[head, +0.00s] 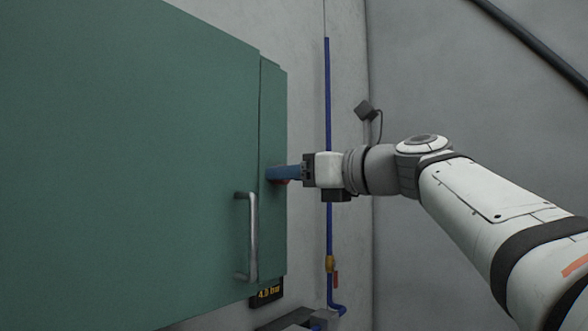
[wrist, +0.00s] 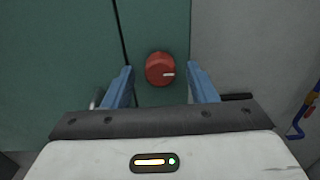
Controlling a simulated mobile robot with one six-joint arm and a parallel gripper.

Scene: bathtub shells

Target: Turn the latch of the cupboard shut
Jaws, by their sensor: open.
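The cupboard (head: 130,150) is green, with its door face flush and a narrow strip (head: 271,225) to the right of the door seam. The latch is a round red knob (wrist: 160,69) with a white mark pointing right in the wrist view. In the head view only a sliver of red shows below my fingers. My gripper (wrist: 160,82) is open, with one blue finger on each side of the knob and visible gaps between. In the head view my gripper (head: 272,174) reaches the strip from the right. Contact with the knob cannot be told.
A metal bar handle (head: 251,236) stands on the door left of the seam. A blue pipe (head: 328,100) with a yellow valve (head: 330,264) runs down the wall behind my wrist. A small display (head: 267,293) sits under the cupboard. Bare wall lies right.

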